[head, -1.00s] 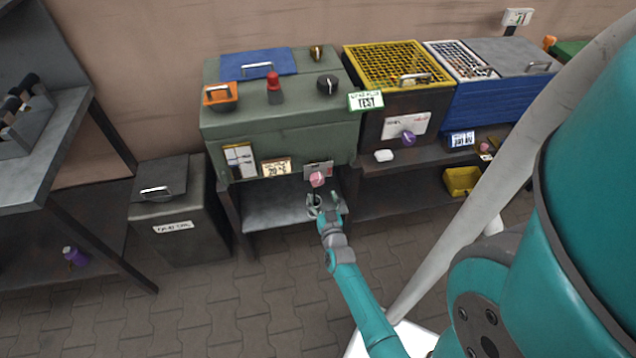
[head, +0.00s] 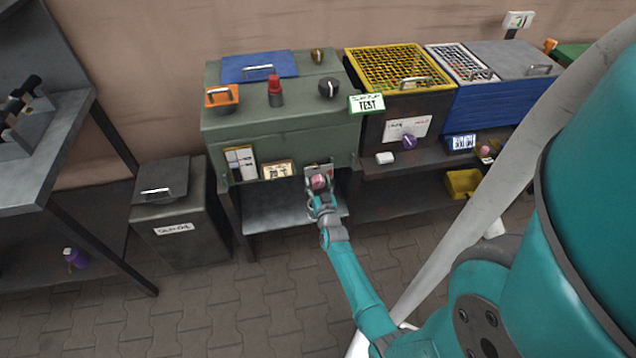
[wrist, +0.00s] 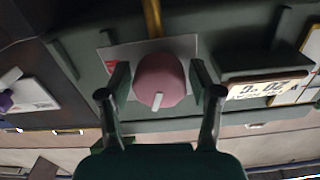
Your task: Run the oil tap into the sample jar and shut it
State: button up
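A pink knob (head: 319,181) sits on a light plate at the lower front of the green machine (head: 285,140). In the wrist view the knob (wrist: 160,80), with a white mark on it, lies between my gripper's two fingers. My gripper (head: 320,189) is open around the knob, with a visible gap on each side. A brass pipe (wrist: 152,18) shows beside the plate in the wrist view; I cannot tell for certain that it is the tap's spout. I cannot make out a sample jar in either view.
A dark lidded bin (head: 180,225) stands left of the machine. A shelf (head: 285,215) lies below the knob. The paved floor in front is clear.

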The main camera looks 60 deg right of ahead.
jog(key=c, duration=0.7)
jog(key=shift+n, duration=2.2)
jog(key=shift+c, duration=0.2)
jog(key=o, duration=1.2)
jog(key=shift+c, duration=0.2)
jog(key=shift+a, duration=0.1)
jog(key=v, duration=1.1)
jog(key=shift+s+a, duration=0.3)
